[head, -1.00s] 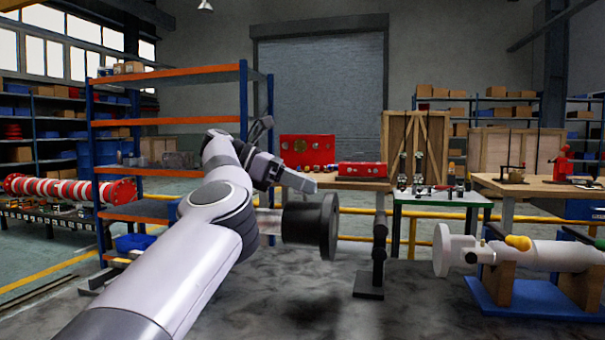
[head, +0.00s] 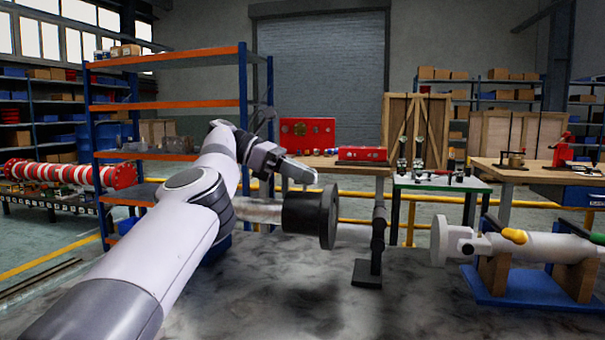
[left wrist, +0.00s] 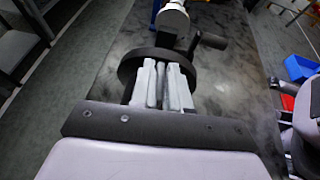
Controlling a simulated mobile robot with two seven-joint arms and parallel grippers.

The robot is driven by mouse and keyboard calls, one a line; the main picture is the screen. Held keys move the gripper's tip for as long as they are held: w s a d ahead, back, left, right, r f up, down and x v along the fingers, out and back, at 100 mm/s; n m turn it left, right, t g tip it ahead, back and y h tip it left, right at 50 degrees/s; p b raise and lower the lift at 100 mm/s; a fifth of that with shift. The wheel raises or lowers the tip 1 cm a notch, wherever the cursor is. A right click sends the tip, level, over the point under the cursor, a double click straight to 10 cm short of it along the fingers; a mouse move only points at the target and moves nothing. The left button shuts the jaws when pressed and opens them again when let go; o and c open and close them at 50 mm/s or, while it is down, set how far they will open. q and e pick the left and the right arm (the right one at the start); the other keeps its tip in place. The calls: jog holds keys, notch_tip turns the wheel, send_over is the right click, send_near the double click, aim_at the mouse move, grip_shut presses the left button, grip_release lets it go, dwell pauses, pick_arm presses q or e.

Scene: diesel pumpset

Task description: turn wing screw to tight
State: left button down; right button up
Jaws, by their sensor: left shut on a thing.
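My left gripper (head: 308,176) reaches in from the left in the head view, its fingertips just above and in front of a black round flange (head: 329,217) in the picture. In the left wrist view its two pale fingers (left wrist: 166,82) lie close together over the black disc (left wrist: 131,68). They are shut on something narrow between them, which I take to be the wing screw. Its shape is hidden by the fingers, so I cannot tell its angle or how far it is turned. My right gripper is not in view.
A rod runs right from the flange to a black stand (head: 367,272) on the dark bench top (head: 300,300). A white pipe (head: 540,250) with a yellow handle (head: 514,236) lies on a blue-based cradle at right. The bench front is clear.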

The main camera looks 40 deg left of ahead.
pick_arm(q)
jog(key=c, duration=1.2)
grip_release()
jog(key=shift+f, duration=0.15)
jog(key=shift+s+a+r+p, duration=0.25)
jog(key=shift+a+r+p, duration=0.05)
jog(key=shift+a+r, duration=0.1)
jog(key=p+v, duration=0.3)
jog(key=v, duration=0.1)
jog(key=shift+s+a+r, duration=0.15)
jog(key=shift+a+r, duration=0.05)
jog(key=shift+s+a+r, duration=0.1)
jog(key=shift+s+a, duration=0.1)
jog(key=shift+a, duration=0.1)
jog(key=shift+s+a+p, duration=0.1)
jog(key=shift+a+p, duration=0.05)
jog(key=shift+p, duration=0.25)
jog(key=shift+s+a, duration=0.1)
jog(key=shift+a, duration=0.05)
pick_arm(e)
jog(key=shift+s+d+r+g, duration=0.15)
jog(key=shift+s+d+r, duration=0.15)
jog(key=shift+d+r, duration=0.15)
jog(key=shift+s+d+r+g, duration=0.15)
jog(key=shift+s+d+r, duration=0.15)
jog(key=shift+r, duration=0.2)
